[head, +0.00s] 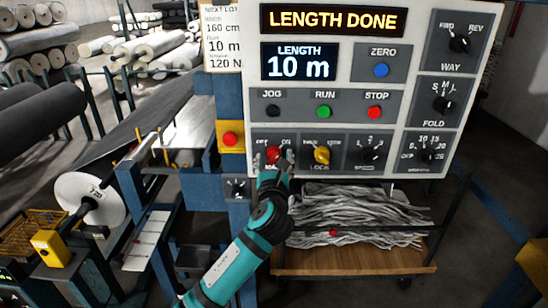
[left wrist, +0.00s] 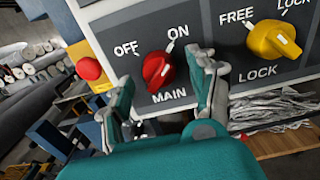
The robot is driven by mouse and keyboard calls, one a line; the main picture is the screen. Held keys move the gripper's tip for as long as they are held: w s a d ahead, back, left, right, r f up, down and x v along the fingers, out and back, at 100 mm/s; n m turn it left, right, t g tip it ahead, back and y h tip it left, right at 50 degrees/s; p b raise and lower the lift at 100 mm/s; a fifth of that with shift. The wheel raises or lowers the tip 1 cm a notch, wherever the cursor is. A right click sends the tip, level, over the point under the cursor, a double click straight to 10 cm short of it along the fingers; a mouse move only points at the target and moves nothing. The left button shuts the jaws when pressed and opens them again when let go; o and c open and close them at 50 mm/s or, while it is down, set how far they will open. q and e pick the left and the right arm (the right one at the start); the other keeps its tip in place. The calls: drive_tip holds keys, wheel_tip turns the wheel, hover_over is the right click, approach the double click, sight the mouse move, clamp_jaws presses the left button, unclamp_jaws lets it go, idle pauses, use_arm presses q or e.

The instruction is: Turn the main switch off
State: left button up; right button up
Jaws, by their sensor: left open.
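The main switch is a red rotary knob (head: 273,154) at the lower left of the control panel. In the left wrist view the red knob (left wrist: 157,69) sits above the word MAIN, between the OFF and ON labels. Its white mark appears to lean toward ON. My left gripper (head: 274,161) is at the knob, its arm rising from below. In the left wrist view my left gripper (left wrist: 164,76) is open, one finger on each side of the knob; I cannot tell whether they touch it. My right gripper is not in view.
The yellow LOCK knob (head: 321,155) is close to the right of the fingers. A red button on a yellow box (head: 231,139) is to the left. Another small black knob (head: 237,188) is below it. A cart with grey strips (head: 350,213) stands under the panel.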

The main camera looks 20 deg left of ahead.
use_arm(q)
drive_tip(key=shift+w+a, duration=0.1)
drive_tip(key=shift+w, duration=0.3)
drive_tip(key=shift+c, duration=0.3)
drive_tip(key=c, duration=1.1)
